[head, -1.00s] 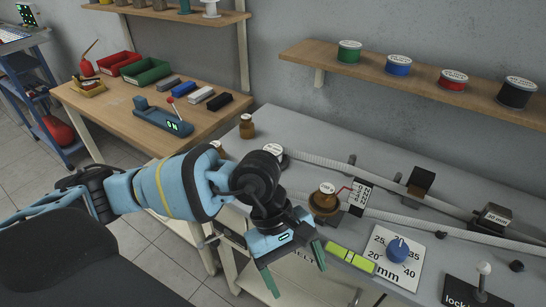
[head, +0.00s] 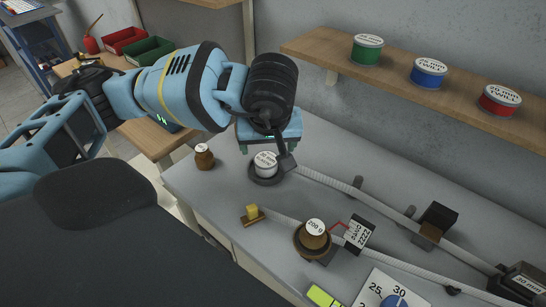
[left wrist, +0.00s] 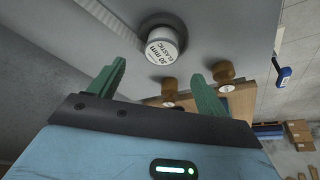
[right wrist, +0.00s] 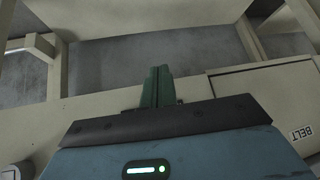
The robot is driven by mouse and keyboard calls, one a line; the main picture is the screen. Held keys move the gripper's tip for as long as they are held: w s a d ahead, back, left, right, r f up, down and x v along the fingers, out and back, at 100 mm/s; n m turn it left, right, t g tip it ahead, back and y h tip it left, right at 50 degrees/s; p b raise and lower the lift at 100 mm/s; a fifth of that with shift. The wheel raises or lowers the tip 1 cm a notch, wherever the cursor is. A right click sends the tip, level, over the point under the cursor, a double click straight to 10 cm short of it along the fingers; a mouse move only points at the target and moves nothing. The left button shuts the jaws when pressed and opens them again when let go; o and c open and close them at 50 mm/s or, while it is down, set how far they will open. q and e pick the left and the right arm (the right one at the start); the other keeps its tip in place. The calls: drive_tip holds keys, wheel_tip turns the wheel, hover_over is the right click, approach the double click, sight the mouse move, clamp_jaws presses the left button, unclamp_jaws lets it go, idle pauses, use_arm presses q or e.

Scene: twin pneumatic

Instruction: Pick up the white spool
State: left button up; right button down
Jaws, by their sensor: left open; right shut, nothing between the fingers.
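The white spool (head: 265,160) stands upright on a dark round base on the grey bench in the head view. In the left wrist view the white spool (left wrist: 163,46) has a label reading 20 mm elastic and lies just beyond the fingertips. My left gripper (head: 270,146) is open, behind and above the spool in the head view, partly hidden by its own wrist. Its green fingers (left wrist: 158,74) are spread with nothing between them. My right gripper (right wrist: 160,72) is shut and empty, near pale bench framework, and is outside the head view.
A brown weight (head: 204,158) stands left of the spool. Another brown weight (head: 313,238) marked 200 g and a black-and-white label block (head: 358,235) stand to the right. White webbing (head: 325,180) runs right across the bench. A shelf (head: 400,85) holds coloured spools.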

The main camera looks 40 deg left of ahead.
sight(266, 160)
use_arm(q)
drive_tip(key=shift+s+x, duration=0.25)
drive_tip(key=shift+x, duration=0.9)
drive_tip(key=shift+w+a+f, duration=0.2)
drive_tip(key=shift+a+f, duration=0.05)
drive_tip(key=shift+f, duration=0.3)
drive_tip(key=x, duration=0.4)
drive_tip(key=shift+w+f, duration=0.1)
use_arm(e)
drive_tip(key=shift+r, duration=0.2)
